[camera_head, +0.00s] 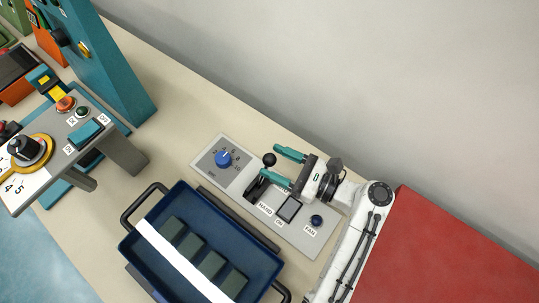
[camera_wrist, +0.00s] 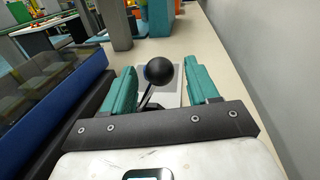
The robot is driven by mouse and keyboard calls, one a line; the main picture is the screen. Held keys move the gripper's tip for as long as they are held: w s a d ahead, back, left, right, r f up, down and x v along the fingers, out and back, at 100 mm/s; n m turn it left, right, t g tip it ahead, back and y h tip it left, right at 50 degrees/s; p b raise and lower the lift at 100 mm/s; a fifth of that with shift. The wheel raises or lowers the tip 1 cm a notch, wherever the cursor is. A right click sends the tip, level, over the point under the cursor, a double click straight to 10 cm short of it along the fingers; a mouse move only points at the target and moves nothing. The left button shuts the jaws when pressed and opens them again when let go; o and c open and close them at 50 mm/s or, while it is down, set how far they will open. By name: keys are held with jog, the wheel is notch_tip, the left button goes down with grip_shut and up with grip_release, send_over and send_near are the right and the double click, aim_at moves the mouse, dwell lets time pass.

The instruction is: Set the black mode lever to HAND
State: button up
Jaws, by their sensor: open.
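The black mode lever (camera_head: 269,160) has a round ball knob and rises from a slot in a grey panel (camera_head: 297,234), beside a label reading HAND. In the wrist view the knob (camera_wrist: 159,71) stands between the two teal fingers, its thin stem slanting down to the left. My gripper (camera_head: 282,166) is open, with one finger on each side of the knob. Gaps show between the knob and both fingers in the wrist view. The far part of the lever's slot and any label there are hidden by my gripper.
The panel also has a blue dial (camera_head: 223,159), a dark rocker switch (camera_head: 289,209) and a blue FAN button (camera_head: 317,221). A blue tray (camera_head: 190,281) with dark blocks lies just in front. A wall rises behind the bench. A teal post (camera_head: 112,70) stands at left.

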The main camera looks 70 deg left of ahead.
jog(key=shift+x, duration=1.15)
jog(key=shift+c, duration=0.3)
grip_shut()
